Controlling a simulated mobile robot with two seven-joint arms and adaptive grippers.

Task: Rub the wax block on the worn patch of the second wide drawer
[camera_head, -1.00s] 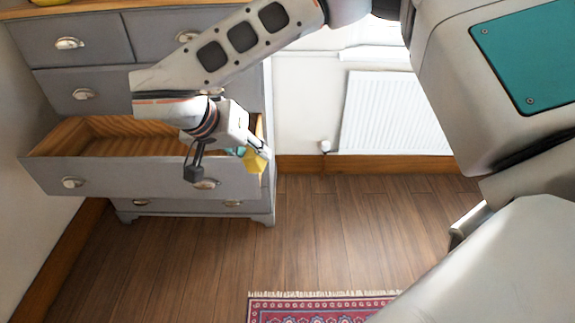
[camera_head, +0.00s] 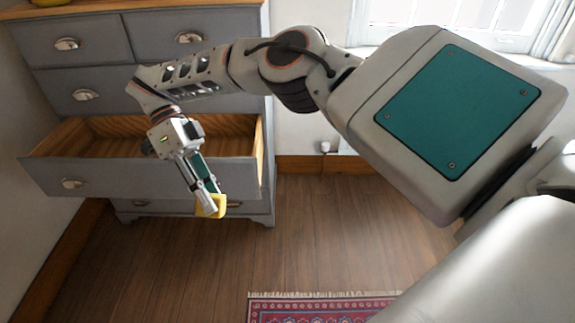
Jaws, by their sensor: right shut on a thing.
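The grey chest of drawers (camera_head: 110,58) stands at the left. Its second wide drawer (camera_head: 120,180) is pulled out and shows a bare wooden inside. My right gripper (camera_head: 208,207) is in front of this drawer's face, pointing down and to the right. It is shut on the yellow wax block (camera_head: 218,205), which sits at the fingertips near the drawer's lower right edge. I cannot tell whether the block touches the drawer. The worn patch cannot be made out. My left gripper is not in view.
A fringed red rug (camera_head: 320,308) lies on the wooden floor (camera_head: 310,230). The floor between rug and chest is clear. A window (camera_head: 455,22) is at the upper right. The other drawers are closed.

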